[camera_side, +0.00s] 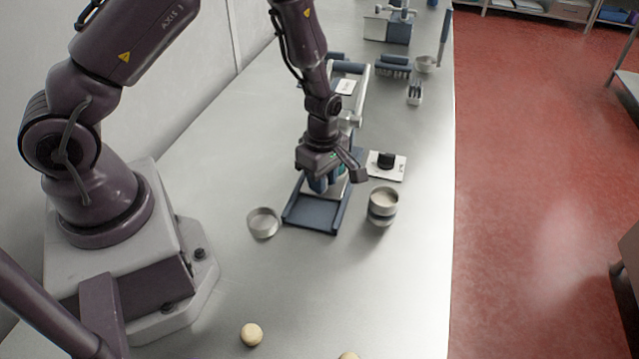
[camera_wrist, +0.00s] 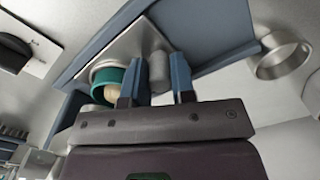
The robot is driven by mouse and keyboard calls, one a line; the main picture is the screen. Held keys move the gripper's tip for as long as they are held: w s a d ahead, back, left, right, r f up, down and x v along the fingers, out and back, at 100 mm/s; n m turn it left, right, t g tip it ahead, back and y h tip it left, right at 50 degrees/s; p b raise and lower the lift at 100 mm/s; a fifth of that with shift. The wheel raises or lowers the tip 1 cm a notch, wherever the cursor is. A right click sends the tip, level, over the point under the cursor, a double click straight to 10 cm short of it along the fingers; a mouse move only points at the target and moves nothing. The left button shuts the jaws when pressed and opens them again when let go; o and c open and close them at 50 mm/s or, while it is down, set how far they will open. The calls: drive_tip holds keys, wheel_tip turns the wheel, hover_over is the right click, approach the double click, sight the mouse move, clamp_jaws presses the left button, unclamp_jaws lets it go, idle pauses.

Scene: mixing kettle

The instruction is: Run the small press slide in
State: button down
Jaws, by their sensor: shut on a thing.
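The small press has a blue base with raised side rails (camera_side: 313,214), under my gripper in the side view. Its silver slide plate (camera_wrist: 133,48) lies between the blue rails in the wrist view. A grey upright post (camera_wrist: 158,72) stands on the plate. My gripper (camera_wrist: 158,86) has its two blue fingers on either side of this post and is shut on it. A teal ring (camera_wrist: 101,76) with a pale dough ball (camera_wrist: 112,93) sits on the plate beside one finger. In the side view my gripper (camera_side: 327,187) hides most of the plate.
An empty round tin (camera_side: 263,223) stands left of the base. Stacked tins (camera_side: 382,206) stand close on the right. A black knob on a white plate (camera_side: 387,161) is behind them. Dough balls (camera_side: 251,334) lie at the front. The counter between is clear.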

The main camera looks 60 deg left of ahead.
drive_tip(key=c, duration=1.2)
unclamp_jaws()
wheel_tip(320, 180, up, 13)
drive_tip(key=shift+c, duration=0.6)
